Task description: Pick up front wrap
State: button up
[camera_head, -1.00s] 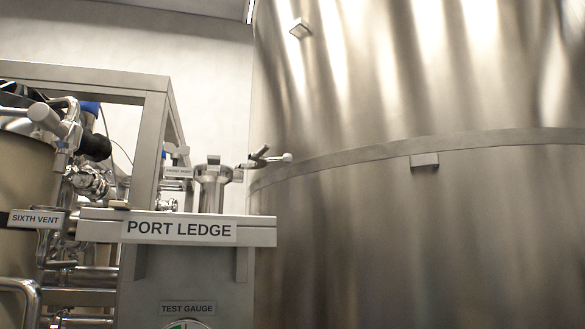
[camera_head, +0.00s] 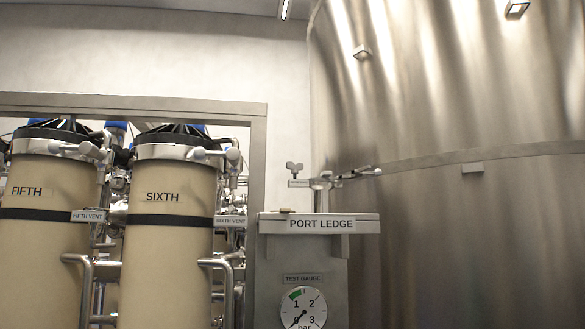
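No object in view can be read clearly as the front wrap. A port ledge (camera_head: 367,226) stands right of centre, lettered PORT LEDGE. A short metal port (camera_head: 321,200) rises from it, with a metal fitting (camera_head: 355,174) at its top that has an arm reaching right. A small label (camera_head: 299,184) beside the port is too small to read surely, and a wing-shaped metal piece (camera_head: 294,168) shows above it. A small brownish piece (camera_head: 286,211) lies at the ledge's left end. My gripper is not in view.
Two tan columns, FIFTH (camera_head: 45,260) and SIXTH (camera_head: 168,260), stand at left behind bent metal handles (camera_head: 224,264). A frame post (camera_head: 257,160) stands left of the ledge. A test gauge (camera_head: 303,309) sits below it. A large steel tank (camera_head: 470,250) fills the right.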

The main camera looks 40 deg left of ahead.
aim_at(324, 177)
jog(key=k, duration=0.25)
jog(key=u, duration=0.8)
